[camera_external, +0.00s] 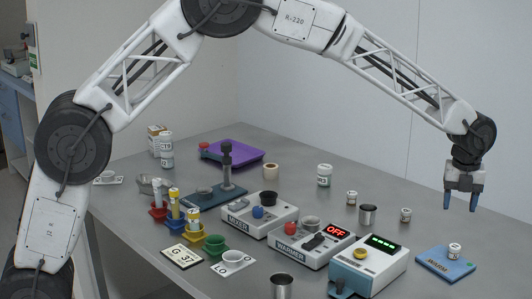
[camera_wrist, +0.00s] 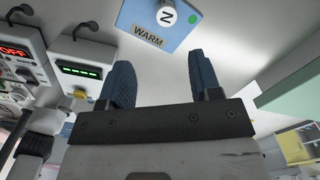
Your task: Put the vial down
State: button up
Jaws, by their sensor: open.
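A small white-capped vial (camera_external: 454,250) stands upright on a blue pad (camera_external: 432,262) at the right of the table. In the wrist view the vial (camera_wrist: 166,16) shows a letter like N, and the pad (camera_wrist: 147,37) reads WARM beside a green dot. My gripper (camera_external: 460,207) is open and empty, above and apart from the vial. Its two blue fingers (camera_wrist: 160,75) are spread in the wrist view with nothing between them.
A device with a green display (camera_external: 368,263) stands left of the pad, beside the warmer (camera_external: 312,245) showing OFF. Small vials (camera_external: 351,198) (camera_external: 405,215), a metal cup (camera_external: 367,215) and a larger jar (camera_external: 324,175) stand behind. The table's back right is mostly clear.

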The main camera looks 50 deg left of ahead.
jog(key=s+a+r+n, duration=0.5)
jog(key=s+a+r, duration=0.15)
jog(key=a, duration=0.35)
jog(key=s+a+r+n+t, duration=0.1)
jog(key=s+a+r+n, duration=0.3)
jog(key=s+a+r, duration=0.4)
jog(key=s+a+r+n, duration=0.4)
jog(key=s+a+n, duration=0.15)
jog(key=a, duration=0.55)
jog(key=s+a+f+n, duration=0.1)
jog(key=s+a+n, duration=0.4)
jog(key=s, duration=0.6)
jog(key=s+a+f+n+t, duration=0.1)
jog(key=s+a+n, duration=0.4)
jog(key=s, duration=0.6)
jog(key=s+a+f+n, duration=0.1)
jog(key=s+a+n, duration=0.4)
jog(key=s, duration=0.7)
jog(key=shift+a+f+t, duration=0.3)
jog(key=shift+a, duration=0.8)
jog(key=shift+n, duration=0.25)
jog(key=shift+o, duration=0.4)
